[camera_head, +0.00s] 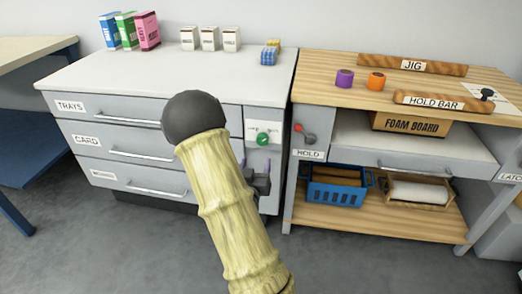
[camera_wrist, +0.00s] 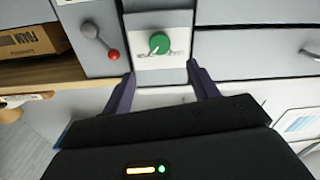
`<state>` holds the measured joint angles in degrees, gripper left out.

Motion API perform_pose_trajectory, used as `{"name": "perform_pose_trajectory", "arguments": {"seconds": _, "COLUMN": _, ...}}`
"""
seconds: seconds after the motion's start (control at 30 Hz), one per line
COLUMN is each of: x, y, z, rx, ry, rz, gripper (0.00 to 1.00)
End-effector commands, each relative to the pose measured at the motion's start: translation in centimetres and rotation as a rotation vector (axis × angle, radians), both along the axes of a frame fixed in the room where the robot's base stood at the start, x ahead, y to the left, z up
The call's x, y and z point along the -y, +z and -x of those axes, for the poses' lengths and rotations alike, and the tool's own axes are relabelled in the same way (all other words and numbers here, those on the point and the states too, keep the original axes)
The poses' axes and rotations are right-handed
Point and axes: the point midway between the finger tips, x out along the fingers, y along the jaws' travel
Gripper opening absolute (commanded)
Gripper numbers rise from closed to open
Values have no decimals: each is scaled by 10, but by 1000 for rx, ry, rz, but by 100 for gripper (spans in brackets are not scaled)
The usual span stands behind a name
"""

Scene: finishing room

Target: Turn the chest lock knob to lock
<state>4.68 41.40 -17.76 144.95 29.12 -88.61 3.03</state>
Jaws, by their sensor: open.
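The chest lock knob (camera_head: 263,138) is a green round knob on a white plate, on the narrow panel right of the grey chest's drawers. In the wrist view the green knob (camera_wrist: 159,43) shows with a pale mark across it and small lettering under it, too small to read. My gripper (camera_head: 257,172) is partly hidden behind my arm in the head view, just below the knob. In the wrist view its two dark fingers (camera_wrist: 161,74) are apart and empty, with the knob beyond and between them. They do not touch it.
The grey chest (camera_head: 180,75) has drawers labelled TRAYS and CARD, with bar handles. Just right of the knob is a red-tipped lever (camera_head: 305,135) labelled HOLD on the wooden workbench (camera_head: 330,75). A blue basket (camera_head: 338,188) sits on its lower shelf. Grey floor is clear in front.

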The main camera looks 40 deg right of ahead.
Motion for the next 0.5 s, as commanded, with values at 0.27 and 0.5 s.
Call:
{"name": "perform_pose_trajectory", "arguments": {"seconds": 0.27, "x": 29, "y": -1, "z": -25, "rx": 4, "ry": 0, "rz": 1, "gripper": 59}}
{"name": "perform_pose_trajectory", "arguments": {"seconds": 0.5, "x": 61, "y": -2, "z": -53, "rx": 3, "ry": 0, "rz": 0, "gripper": 59}}
